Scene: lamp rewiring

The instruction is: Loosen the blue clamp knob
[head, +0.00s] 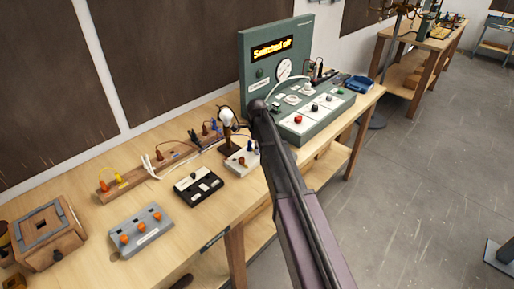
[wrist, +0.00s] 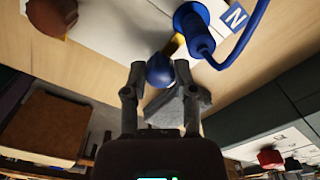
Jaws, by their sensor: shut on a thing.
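The blue clamp knob (wrist: 160,71) is in the middle of the wrist view. My gripper (wrist: 158,72) is shut on it, with one finger on each side. A blue plug (wrist: 195,32) with a blue cable and an "N" tag (wrist: 235,18) is just beyond the knob, on a pale block (wrist: 120,12). In the head view this pale block (head: 238,163) stands on the bench beside my arm. My arm hides the gripper there, and I cannot pick out the knob.
A green test panel (head: 275,60) reads "Switched off". The wooden bench (head: 90,235) also holds a black switch box (head: 198,187), a grey box with orange knobs (head: 141,230), a wooden strip with wires (head: 150,170) and a wooden box (head: 48,235). Open floor is at right.

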